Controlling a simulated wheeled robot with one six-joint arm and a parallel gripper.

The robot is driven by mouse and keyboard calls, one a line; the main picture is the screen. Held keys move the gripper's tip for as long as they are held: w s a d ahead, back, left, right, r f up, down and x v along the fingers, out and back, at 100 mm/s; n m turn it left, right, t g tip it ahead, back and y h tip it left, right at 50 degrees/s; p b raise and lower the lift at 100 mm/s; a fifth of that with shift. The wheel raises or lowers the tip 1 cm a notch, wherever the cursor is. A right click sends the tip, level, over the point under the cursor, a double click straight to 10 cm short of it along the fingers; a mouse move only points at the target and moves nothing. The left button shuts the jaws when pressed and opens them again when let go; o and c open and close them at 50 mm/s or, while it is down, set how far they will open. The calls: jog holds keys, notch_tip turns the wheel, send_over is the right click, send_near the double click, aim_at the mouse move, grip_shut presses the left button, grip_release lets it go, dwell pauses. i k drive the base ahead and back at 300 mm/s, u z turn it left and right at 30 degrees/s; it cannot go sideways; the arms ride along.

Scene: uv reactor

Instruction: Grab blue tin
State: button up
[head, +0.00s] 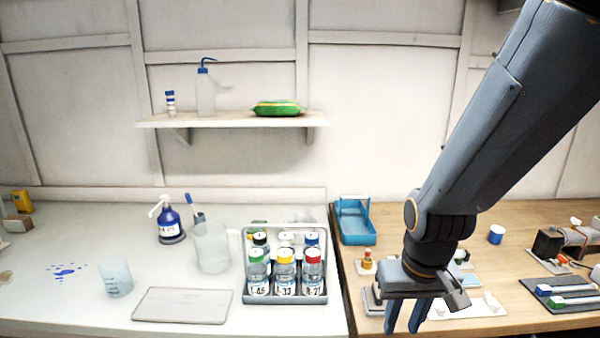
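The blue tin (496,235) is a small blue cylinder with a pale top. It stands upright on the wooden bench at the right, behind and to the right of my gripper. My gripper (407,323) points down over the front of the wooden bench. Its two blue fingers are apart, with nothing seen between them. The tin is in plain view and apart from the gripper.
A blue tray (355,222) stands left of my arm. A bottle rack (286,299) with several capped bottles is on the white bench. A dark board (565,301) lies right. Wood around the tin is clear.

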aim_at(497, 231)
jog(key=z, duration=0.8)
jog(key=k, duration=1.2)
jog(key=i, duration=1.1)
jog(key=z, duration=1.05)
jog(key=i, duration=0.95)
jog(key=z, duration=0.25)
